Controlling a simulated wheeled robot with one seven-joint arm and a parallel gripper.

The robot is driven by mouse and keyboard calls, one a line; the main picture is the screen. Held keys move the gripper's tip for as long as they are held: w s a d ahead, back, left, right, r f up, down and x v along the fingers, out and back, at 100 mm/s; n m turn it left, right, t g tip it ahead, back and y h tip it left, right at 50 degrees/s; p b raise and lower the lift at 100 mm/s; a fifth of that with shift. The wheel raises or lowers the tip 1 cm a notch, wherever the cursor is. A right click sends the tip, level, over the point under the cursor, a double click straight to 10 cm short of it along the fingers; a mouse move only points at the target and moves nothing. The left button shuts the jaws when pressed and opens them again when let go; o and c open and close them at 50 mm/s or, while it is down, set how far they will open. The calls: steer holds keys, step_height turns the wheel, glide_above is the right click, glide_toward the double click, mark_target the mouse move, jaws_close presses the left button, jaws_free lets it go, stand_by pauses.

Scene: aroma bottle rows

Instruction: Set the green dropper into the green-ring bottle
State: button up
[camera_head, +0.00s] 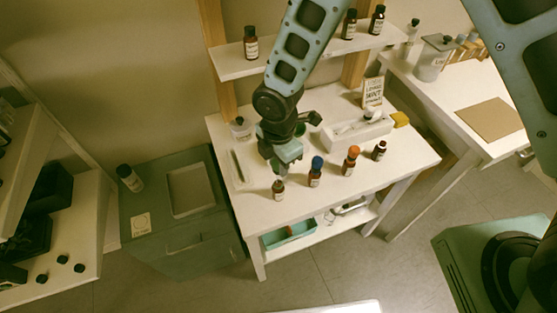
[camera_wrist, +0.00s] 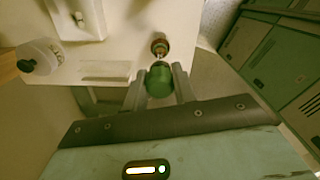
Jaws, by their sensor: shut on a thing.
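The green dropper (camera_wrist: 160,82) has a round green bulb and sits between the two fingers of my gripper (camera_wrist: 160,75) in the wrist view. Its glass tube points away from my wrist toward a small brown bottle (camera_wrist: 160,46). In the head view my gripper (camera_head: 281,168) is directly above that bottle (camera_head: 278,190), which stands upright on the white table and has a pale label. The tube's tip is at or close to the bottle's mouth; I cannot tell whether it is inside. The ring colour on this bottle is not clear.
A blue-topped bottle (camera_head: 315,171), an orange-topped bottle (camera_head: 351,160) and a black-capped bottle (camera_head: 379,150) stand in a row to the right. A white holder (camera_head: 357,133) stands behind them. A white jar (camera_head: 241,128) stands at the back left, near a narrow tray (camera_head: 239,165).

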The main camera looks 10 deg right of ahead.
mark_target(278, 182)
steer(key=shift+f+b, duration=0.9)
steer(key=shift+f, duration=0.5)
steer(key=shift+f, duration=0.2)
steer(key=shift+f+b, duration=1.05)
steer(key=shift+f, duration=0.2)
steer(key=o, duration=0.7)
steer(key=shift+r, duration=0.1)
steer(key=shift+r+p, duration=2.6)
steer(key=shift+r, duration=0.85)
